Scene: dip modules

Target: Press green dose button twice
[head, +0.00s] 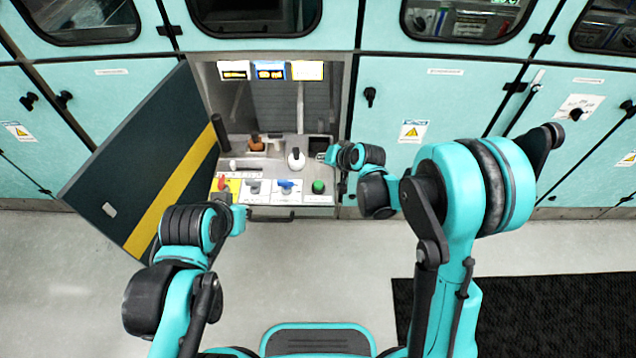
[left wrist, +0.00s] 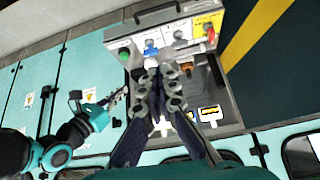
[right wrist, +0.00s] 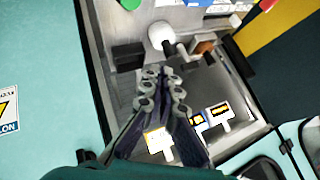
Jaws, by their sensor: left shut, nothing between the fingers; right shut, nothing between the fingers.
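The green dose button (head: 318,186) is a round green cap on a white plate at the right end of the front row of controls. It also shows in the left wrist view (left wrist: 124,57), left of the fingers, and is cut by the top edge of the right wrist view (right wrist: 130,4). My right gripper (head: 335,155) is shut and empty, behind and slightly right of the button in the head view, apart from it. My left gripper (head: 240,207) is shut and empty at the left front of the panel. Its fingers (left wrist: 161,72) show near the blue knob.
The front row also has a blue knob (head: 287,185), a grey knob (head: 254,187) and a red-and-yellow control (head: 222,184). A white-knobbed lever (head: 296,158) stands behind. An open dark door (head: 140,150) with a yellow stripe bounds the left. Teal cabinets (head: 440,110) stand right.

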